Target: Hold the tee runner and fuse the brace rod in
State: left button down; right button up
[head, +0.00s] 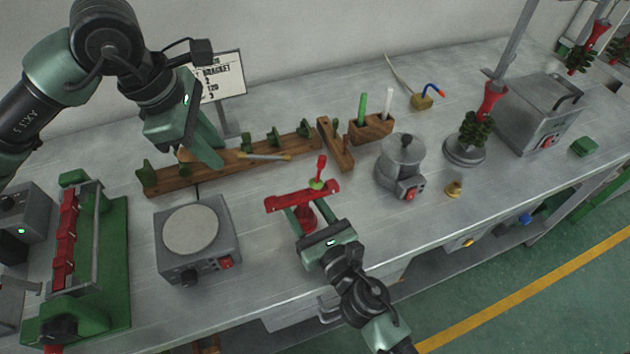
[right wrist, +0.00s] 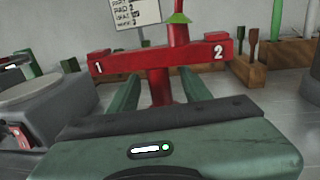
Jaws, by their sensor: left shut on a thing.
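The red tee runner (head: 280,201) is a crossbar marked 1 and 2 on a red post, with a green collar and red stem above; it also shows in the right wrist view (right wrist: 128,60). My right gripper (head: 310,212) is open, its fingers on either side of the post with gaps showing. My left gripper (head: 219,162) is at the wooden rack, shut on a thin rod-like tool (head: 264,156) with a tan end. The fingers hide its middle. I cannot tell for sure which piece is the brace rod.
The wooden rack (head: 165,182) bears several green pieces. A round-plated grey device (head: 228,235) stands left of the tee, a lidded pot (head: 402,165) right of it. A green-and-red fixture (head: 115,255) is at far left.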

jog(key=v, duration=1.2)
